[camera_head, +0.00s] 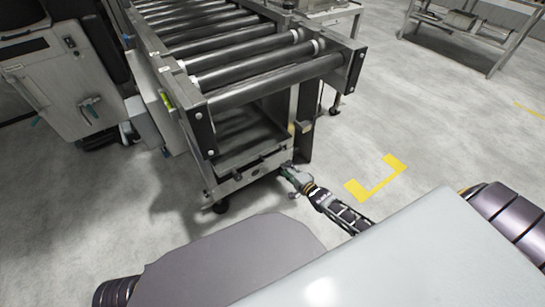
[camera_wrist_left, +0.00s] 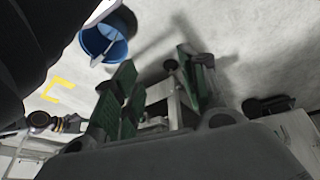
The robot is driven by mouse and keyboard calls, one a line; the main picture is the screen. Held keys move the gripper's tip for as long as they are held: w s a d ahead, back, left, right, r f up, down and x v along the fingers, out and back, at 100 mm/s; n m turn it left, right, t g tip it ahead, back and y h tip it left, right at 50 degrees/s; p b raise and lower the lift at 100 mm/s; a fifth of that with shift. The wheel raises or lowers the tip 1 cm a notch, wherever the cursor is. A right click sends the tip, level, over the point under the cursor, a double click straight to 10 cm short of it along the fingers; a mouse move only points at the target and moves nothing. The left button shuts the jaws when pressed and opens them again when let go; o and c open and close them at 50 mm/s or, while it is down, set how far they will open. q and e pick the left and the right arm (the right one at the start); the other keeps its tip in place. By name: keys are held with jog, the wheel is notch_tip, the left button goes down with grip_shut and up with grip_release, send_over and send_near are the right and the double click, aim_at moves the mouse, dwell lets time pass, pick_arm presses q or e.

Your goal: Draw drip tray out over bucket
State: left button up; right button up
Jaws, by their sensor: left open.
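The drip tray (camera_head: 248,174) is a grey metal tray under the near end of the roller conveyor, its front face towards me. My right gripper (camera_head: 287,173) is at the right end of that face, close to or touching it; whether its fingers are shut does not show. My left gripper (camera_wrist_left: 158,92) is open in the left wrist view, its green-padded fingers wide apart, with grey metal parts visible beyond the gap; it is not visible in the head view. The blue bucket (camera_wrist_left: 97,42) stands on the floor at the upper left of the left wrist view. The head view does not show it.
The roller conveyor (camera_head: 265,67) stands above the tray on dark legs. A grey cabinet (camera_head: 55,75) is at the left and a metal shelf (camera_head: 470,35) at the far right. Yellow floor marks (camera_head: 375,178) lie right of the tray; the floor around them is clear.

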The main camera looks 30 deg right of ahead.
aim_at(273, 155)
pick_arm(q)
jog(key=w+d+f+t+h+b, duration=0.1)
jog(key=f+b, duration=0.4)
jog(key=f, duration=0.7)
jog(key=shift+w+d+n+t+h+b, duration=0.2)
jog(key=shift+d+n+t+h+b, duration=0.3)
jog(key=shift+d, duration=0.6)
pick_arm(e)
jog(key=shift+x, duration=6.4)
pick_arm(q)
jog(key=shift+f, duration=0.1)
pick_arm(e)
grip_shut()
